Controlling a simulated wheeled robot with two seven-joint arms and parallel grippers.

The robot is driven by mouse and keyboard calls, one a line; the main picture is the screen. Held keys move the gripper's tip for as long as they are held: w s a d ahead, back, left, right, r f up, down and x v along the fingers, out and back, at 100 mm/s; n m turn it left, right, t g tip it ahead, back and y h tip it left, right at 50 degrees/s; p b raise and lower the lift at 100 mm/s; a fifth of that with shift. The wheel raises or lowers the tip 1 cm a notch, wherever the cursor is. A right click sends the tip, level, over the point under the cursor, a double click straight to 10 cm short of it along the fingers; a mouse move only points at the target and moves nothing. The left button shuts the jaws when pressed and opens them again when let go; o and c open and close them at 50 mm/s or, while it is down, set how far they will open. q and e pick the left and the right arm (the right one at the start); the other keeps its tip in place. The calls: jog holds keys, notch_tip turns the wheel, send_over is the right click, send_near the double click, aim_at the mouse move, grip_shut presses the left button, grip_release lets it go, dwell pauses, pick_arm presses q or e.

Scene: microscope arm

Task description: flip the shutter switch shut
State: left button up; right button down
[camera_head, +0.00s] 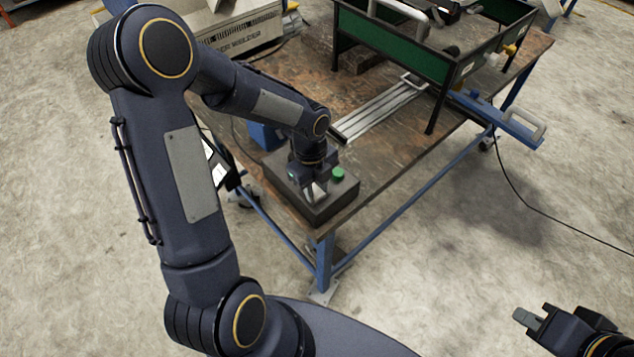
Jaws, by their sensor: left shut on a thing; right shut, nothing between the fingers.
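A dark control box (330,206) sits at the near corner of the workbench. A green button (338,174) shows on its top. My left gripper (316,191) points down at the top of this box, just left of the green button. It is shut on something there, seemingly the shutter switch. My fingers hide the switch, so its position cannot be told. My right gripper (525,318) is shut and empty, low at the right over the floor, well away from the bench.
The worn workbench (400,150) has blue legs. A green-sided frame (400,42) stands on it at the back, with metal rails (380,112) in front. A beige machine (240,32) stands at the back left. A blue item (266,136) lies behind my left wrist. The right-hand floor holds a cable.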

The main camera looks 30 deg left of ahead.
pick_arm(q)
jog(key=shift+a+r+g+h+p, duration=0.2)
jog(key=shift+a+g+h+p, duration=0.1)
jog(key=shift+h+p, duration=0.5)
jog(key=shift+w+f+g+h, duration=0.15)
jog(key=shift+g+h, duration=0.15)
jog(key=shift+h, duration=0.4)
pick_arm(e)
notch_tip(320, 180, up, 3)
jog(key=shift+f, duration=0.1)
pick_arm(q)
jog(key=o, duration=1)
jog(key=b+v, duration=0.1)
jog(key=v, duration=0.7)
pick_arm(e)
jog(key=shift+f, duration=0.6)
